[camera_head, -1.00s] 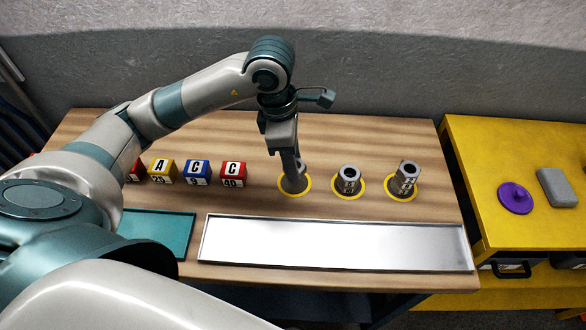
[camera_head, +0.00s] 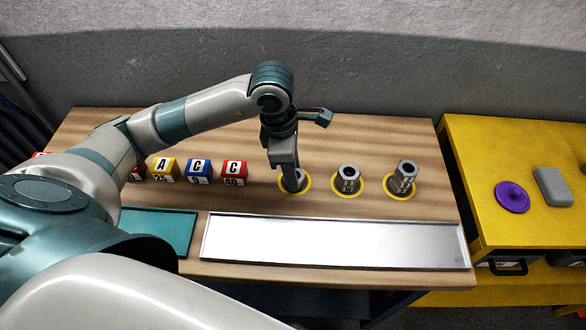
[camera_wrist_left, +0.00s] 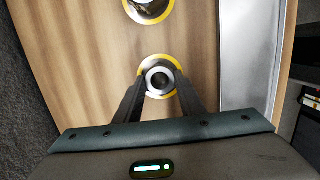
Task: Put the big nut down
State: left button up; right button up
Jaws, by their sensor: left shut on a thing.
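A grey metal nut (camera_head: 293,184) is at the leftmost yellow ring (camera_head: 309,185) on the wooden table. It also shows in the left wrist view, as a round nut with a dark bore (camera_wrist_left: 160,80), inside the outline of its ring. My left gripper (camera_head: 292,181) reaches down over it from above. In the left wrist view my left gripper (camera_wrist_left: 160,92) has one finger on each side of the nut and is shut on it. The fingers hide part of the nut in the head view. I cannot tell whether its base touches the table. My right gripper is out of view.
Two more grey nuts, a middle one (camera_head: 347,180) and a right one (camera_head: 402,178), stand at yellow rings. Lettered blocks (camera_head: 198,172) stand to the left. A silver tray (camera_head: 335,263) and a teal tray (camera_head: 160,226) lie in front. A purple disc (camera_head: 511,197) is on the yellow table.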

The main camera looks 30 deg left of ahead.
pick_arm(q)
jog(key=o, duration=1.2)
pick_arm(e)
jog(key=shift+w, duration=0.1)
pick_arm(q)
jog(key=shift+r, duration=0.1)
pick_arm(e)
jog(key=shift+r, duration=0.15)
pick_arm(q)
jog(key=shift+r, duration=0.1)
jog(key=r, duration=0.2)
jog(key=r+b, duration=0.1)
jog(key=r, duration=0.1)
jog(key=a+r, duration=0.1)
jog(key=r, duration=0.1)
jog(key=shift+s+b, duration=0.15)
jog(key=shift+b, duration=0.15)
jog(key=r, duration=0.3)
jog(key=r+b, duration=0.1)
jog(key=r, duration=0.1)
jog(key=shift+s+a+r, duration=0.25)
jog(key=shift+a+r, duration=0.05)
jog(key=shift+a, duration=0.05)
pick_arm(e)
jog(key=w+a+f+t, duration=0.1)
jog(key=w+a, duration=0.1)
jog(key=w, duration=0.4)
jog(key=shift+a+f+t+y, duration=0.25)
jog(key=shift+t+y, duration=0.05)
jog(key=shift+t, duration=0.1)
